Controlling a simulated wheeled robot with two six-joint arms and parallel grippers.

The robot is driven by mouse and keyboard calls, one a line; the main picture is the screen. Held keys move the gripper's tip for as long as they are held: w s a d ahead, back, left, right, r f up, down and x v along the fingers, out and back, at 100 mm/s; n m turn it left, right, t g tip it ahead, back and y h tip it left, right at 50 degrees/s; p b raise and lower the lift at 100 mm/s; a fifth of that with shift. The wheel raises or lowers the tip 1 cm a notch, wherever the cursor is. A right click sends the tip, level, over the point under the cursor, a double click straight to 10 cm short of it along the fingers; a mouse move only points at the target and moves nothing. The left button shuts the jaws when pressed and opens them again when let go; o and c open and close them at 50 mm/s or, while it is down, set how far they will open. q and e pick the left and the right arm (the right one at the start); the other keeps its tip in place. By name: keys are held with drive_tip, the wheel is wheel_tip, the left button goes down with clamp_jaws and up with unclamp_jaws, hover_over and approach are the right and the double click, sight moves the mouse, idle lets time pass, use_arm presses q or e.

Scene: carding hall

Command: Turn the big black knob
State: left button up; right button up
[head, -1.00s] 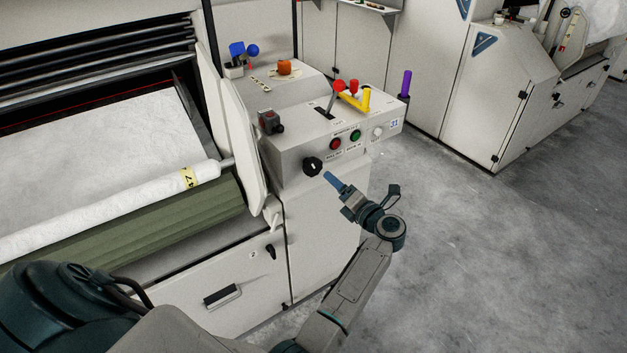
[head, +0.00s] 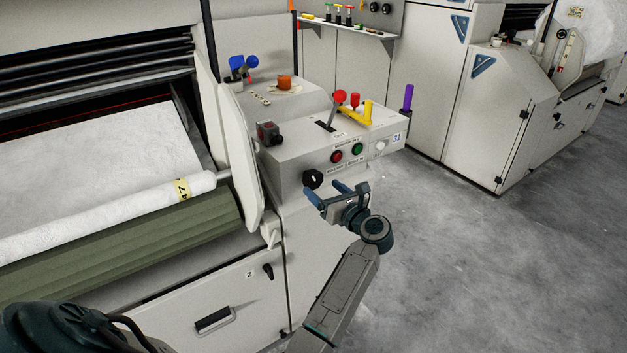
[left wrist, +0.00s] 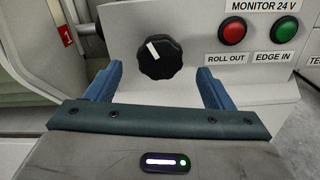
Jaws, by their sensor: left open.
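The big black knob (head: 313,179) is on the front face of the grey control box, at its lower left. In the left wrist view the knob (left wrist: 160,57) has a scalloped rim and a white pointer mark tilted to the upper left. My left gripper (head: 327,190) is open, its blue fingers pointing at the box front just right of and below the knob in the head view. In the left wrist view the gripper (left wrist: 160,83) has one finger on each side below the knob, with nothing between them. My right gripper is not in view.
A red button (head: 337,157) and a green button (head: 357,149) sit right of the knob. Open floor (head: 450,260) lies to the right.

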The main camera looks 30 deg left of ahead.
sight(316, 182)
use_arm(q)
drive_tip(key=x, duration=0.5)
drive_tip(key=shift+w+a, duration=0.15)
drive_tip(key=shift+a, duration=0.2)
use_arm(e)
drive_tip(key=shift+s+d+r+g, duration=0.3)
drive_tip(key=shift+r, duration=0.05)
use_arm(q)
drive_tip(key=c, duration=1)
drive_tip(key=shift+o, duration=0.2)
drive_tip(key=shift+p, duration=0.45)
drive_tip(key=m+p, duration=0.3)
drive_tip(key=m, duration=0.1)
drive_tip(key=shift+r, duration=0.2)
drive_tip(key=m+p, duration=0.3)
drive_tip(key=shift+f+m, duration=0.15)
drive_tip(key=shift+m, duration=0.15)
drive_tip(key=shift+f, duration=0.1)
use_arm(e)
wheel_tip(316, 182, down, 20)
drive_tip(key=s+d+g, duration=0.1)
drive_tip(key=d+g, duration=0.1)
use_arm(q)
drive_tip(key=o, duration=1)
drive_tip(key=shift+c, duration=0.2)
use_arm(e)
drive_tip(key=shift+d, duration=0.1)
